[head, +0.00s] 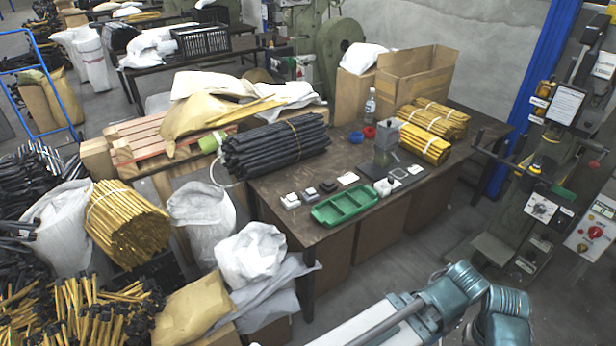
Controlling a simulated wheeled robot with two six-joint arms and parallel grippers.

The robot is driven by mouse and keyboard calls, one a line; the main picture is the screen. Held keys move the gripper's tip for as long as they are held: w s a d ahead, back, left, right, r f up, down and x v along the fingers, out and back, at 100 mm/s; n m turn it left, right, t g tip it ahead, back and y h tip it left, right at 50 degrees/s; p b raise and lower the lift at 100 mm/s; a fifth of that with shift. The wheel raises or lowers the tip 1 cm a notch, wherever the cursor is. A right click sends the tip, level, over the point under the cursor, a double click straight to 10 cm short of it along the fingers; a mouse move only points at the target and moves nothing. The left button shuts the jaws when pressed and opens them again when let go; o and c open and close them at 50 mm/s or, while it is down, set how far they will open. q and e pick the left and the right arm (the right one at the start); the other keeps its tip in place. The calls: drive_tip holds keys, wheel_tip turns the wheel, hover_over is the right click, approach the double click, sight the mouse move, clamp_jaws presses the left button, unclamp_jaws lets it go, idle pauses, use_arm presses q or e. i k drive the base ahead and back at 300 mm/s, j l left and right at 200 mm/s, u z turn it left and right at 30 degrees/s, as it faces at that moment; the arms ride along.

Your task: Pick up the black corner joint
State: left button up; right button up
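A small black piece (328,186), which looks like the black corner joint, lies on the dark worktable (270,196) just behind the green tray. A small grey block with a dark top (309,194) sits beside it on the left. A grey block with a white top (290,201) is further left. They are too small to make out in detail. Neither gripper is in view; only teal and grey links of my arm show at the lower right, well apart from these pieces.
An empty-looking green divided tray (345,204) lies at the table's front edge. A black rod bundle (275,146), yellow bundles (424,142), a grey press-like device (386,150), a clear bottle (370,103) and a cardboard box (417,76) occupy the table. Sacks (249,254) crowd its left front.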

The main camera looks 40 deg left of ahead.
sight(329, 187)
drive_tip(key=i+u, duration=0.2)
drive_tip(key=u, duration=0.2)
drive_tip(key=i+u, duration=0.15)
drive_tip(key=u, duration=0.25)
drive_tip(key=i+u, duration=0.2)
drive_tip(key=u, duration=0.25)
drive_tip(key=i+l+u, duration=0.25)
drive_tip(key=i+l, duration=0.55)
